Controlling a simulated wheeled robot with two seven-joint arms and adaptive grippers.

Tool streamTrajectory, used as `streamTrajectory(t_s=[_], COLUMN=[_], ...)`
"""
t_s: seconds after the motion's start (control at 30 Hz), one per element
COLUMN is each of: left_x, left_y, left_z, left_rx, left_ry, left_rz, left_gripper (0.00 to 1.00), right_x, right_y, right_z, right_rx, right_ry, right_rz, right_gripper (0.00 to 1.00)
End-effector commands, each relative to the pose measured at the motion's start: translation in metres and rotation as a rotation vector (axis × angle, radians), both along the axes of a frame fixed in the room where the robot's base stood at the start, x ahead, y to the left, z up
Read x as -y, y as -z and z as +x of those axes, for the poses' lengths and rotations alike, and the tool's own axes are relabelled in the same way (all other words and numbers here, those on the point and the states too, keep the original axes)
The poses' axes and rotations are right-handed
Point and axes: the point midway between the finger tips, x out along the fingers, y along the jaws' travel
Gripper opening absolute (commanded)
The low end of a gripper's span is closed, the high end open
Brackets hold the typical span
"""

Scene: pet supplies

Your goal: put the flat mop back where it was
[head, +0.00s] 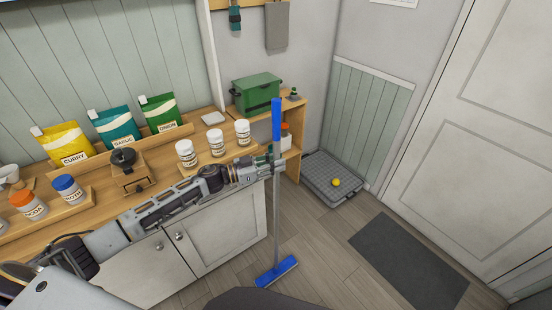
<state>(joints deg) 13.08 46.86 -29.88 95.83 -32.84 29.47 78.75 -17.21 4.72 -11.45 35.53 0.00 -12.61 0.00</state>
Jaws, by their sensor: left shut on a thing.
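The flat mop (277,215) has a blue grip at the top, a thin grey pole and a flat blue head (276,271). It stands nearly upright in front of the cabinet's right end. My left gripper (276,164) is shut on the pole, below the blue grip. I cannot tell whether the mop head touches the floor or hangs just above it. My right gripper is out of view.
The wooden counter (222,173) carries white jars (215,142), food bags (160,112) and a grinder (123,160). A green box (257,93) sits on a shelf. A grey tray (318,184) with a yellow ball (336,182) and a dark mat (408,262) lie on open floor.

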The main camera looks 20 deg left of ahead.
Motion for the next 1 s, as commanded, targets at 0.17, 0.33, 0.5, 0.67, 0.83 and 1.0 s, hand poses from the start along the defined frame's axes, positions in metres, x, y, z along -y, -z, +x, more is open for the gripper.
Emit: streamTrajectory(t_s=[0.17, 0.33, 0.5, 0.67, 0.83, 1.0], left_x=[0.0003, 0.0002, 0.0001, 0.0000, 0.0000, -0.0002], left_y=[0.0014, 0.0012, 0.0026, 0.0070, 0.0071, 0.0071], left_z=[0.0007, 0.0008, 0.0008, 0.0000, 0.0000, 0.0000], left_rx=[0.006, 0.005, 0.005, 0.001, 0.001, 0.001], left_ry=[0.000, 0.000, 0.000, -0.001, -0.001, -0.001], left_rz=[-0.003, -0.002, -0.002, 0.001, 0.001, 0.001], left_gripper=[0.00, 0.00, 0.00, 0.31, 0.41, 0.41], right_x=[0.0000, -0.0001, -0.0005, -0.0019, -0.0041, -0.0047], right_y=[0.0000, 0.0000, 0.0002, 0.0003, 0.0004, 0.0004], right_z=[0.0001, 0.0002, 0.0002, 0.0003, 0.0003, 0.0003], right_rx=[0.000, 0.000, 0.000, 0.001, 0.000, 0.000], right_ry=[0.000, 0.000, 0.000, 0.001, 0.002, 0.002], right_rz=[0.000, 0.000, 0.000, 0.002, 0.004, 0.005], right_gripper=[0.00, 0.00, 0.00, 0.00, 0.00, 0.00])
